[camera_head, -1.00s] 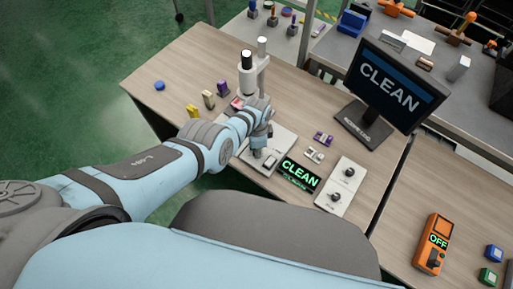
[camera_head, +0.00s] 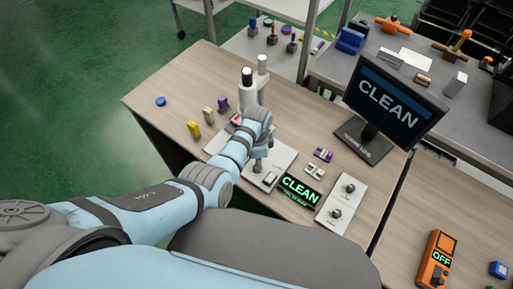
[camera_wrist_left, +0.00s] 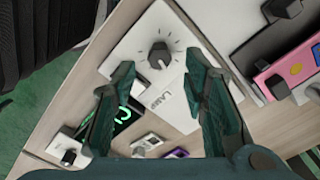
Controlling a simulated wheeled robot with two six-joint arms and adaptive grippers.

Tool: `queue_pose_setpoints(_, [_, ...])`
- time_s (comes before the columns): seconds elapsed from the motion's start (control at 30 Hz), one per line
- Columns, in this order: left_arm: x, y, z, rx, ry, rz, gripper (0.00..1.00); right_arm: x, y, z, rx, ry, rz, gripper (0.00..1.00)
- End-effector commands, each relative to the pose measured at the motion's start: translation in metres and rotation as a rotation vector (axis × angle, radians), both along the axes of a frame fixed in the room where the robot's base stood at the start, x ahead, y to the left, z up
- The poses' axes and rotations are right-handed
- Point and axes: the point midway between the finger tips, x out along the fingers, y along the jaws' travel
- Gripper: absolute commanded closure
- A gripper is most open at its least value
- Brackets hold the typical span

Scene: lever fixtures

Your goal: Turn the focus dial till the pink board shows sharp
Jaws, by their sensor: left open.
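My left gripper (camera_head: 258,164) is over the pale base of the microscope-like stand (camera_head: 252,90). In the left wrist view the gripper (camera_wrist_left: 158,72) is open, with its fingers apart on either side of a black dial (camera_wrist_left: 160,55). The dial sits on a white plate with tick marks and a label that seems to read LAMP. The pink board (camera_wrist_left: 285,65) is at the right of that view, beside dark knobs (camera_wrist_left: 278,90). In the head view the arm partly hides the board. I cannot tell which knob is the focus dial. My right gripper is not in view.
A monitor (camera_head: 388,103) and a small display (camera_head: 299,190) both read CLEAN. A panel with two knobs (camera_head: 341,203) stands right of the display. Small purple (camera_head: 323,154) and white (camera_head: 313,171) parts lie nearby. An orange device (camera_head: 436,262) reads OFF.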

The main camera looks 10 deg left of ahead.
Motion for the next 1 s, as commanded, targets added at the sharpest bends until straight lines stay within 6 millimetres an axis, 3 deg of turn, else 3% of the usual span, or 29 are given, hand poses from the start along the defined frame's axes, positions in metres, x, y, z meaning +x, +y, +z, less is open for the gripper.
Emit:
queue_pose_setpoints(0.2, [0.001,0.0,0.059,-0.002,-0.005,0.002,0.6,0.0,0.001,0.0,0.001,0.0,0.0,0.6])
queue_pose_setpoints(0.33, [0.001,0.0,0.078,-0.002,-0.004,0.001,0.6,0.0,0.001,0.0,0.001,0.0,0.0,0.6])
queue_pose_setpoints(0.87, [0.001,0.0,0.082,-0.001,-0.003,0.0,0.6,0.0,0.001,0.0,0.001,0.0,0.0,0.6])
queue_pose_setpoints(1.0, [-0.011,0.013,0.069,-0.003,-0.016,0.087,0.6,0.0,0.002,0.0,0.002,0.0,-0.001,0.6])
